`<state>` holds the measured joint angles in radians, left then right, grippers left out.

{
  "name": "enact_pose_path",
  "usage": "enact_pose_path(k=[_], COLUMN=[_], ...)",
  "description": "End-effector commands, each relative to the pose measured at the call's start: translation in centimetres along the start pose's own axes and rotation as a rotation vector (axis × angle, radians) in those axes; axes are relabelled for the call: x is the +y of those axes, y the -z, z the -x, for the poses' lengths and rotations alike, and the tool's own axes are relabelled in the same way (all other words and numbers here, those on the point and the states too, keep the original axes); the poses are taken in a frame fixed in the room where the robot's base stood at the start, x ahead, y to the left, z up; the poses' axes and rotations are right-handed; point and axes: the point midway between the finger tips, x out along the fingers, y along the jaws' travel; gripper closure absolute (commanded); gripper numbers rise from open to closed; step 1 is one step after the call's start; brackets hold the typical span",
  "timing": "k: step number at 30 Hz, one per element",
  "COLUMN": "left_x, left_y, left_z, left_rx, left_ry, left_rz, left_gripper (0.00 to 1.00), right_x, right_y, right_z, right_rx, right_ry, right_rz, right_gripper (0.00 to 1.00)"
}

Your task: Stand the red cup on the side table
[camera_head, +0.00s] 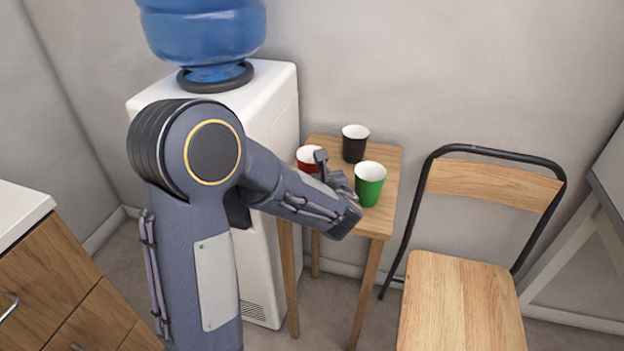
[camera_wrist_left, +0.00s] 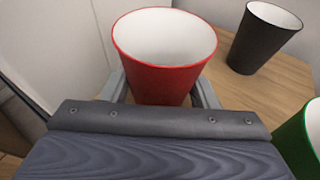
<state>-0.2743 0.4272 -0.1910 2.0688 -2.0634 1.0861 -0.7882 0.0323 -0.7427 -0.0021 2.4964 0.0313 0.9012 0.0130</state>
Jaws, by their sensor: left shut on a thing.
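The red cup (camera_head: 308,157) is at the left side of the small wooden side table (camera_head: 375,222), upright with its white inside facing up. In the left wrist view the red cup (camera_wrist_left: 165,72) is between the fingers of my left gripper (camera_wrist_left: 163,92). In the head view my left gripper (camera_head: 322,168) is shut on it, and the arm hides the cup's lower part. The cup is over the tabletop; I cannot tell whether its base touches the wood. My right gripper is not in view.
A black cup (camera_head: 354,146) stands at the back of the table and a green cup (camera_head: 369,186) at its right front. A white water dispenser (camera_head: 280,105) with a blue bottle (camera_head: 205,30) stands to the left. A wooden chair (camera_head: 460,300) stands to the right.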

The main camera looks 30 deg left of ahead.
Motion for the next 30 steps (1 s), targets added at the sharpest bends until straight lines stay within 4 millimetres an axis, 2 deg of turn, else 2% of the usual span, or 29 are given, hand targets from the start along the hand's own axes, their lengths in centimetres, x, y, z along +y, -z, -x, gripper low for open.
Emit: enact_pose_path(k=[2,14,15,19,26,30], left_x=[-0.03,-0.04,-0.03,-0.03,-0.02,-0.02], left_y=[1.00,1.41,1.23,1.22,1.21,0.56], left_z=[-0.32,-0.43,-0.37,-0.36,-0.36,-0.12], left_rx=[0.000,-0.001,-0.001,-0.001,-0.001,-0.001], left_ry=[0.000,0.001,0.001,0.001,0.001,0.001], left_rz=[-0.001,0.001,0.001,0.001,0.001,0.001], left_gripper=[0.67,0.67,0.41,0.24,0.24,0.24], right_x=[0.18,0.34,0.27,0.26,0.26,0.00], right_y=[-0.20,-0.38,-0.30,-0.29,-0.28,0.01], right_z=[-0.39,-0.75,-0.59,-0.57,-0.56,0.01], right_rx=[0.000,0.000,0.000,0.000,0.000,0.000], right_ry=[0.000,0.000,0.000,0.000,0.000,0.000], right_rz=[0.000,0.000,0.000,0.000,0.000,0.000], right_gripper=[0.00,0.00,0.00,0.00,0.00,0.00])
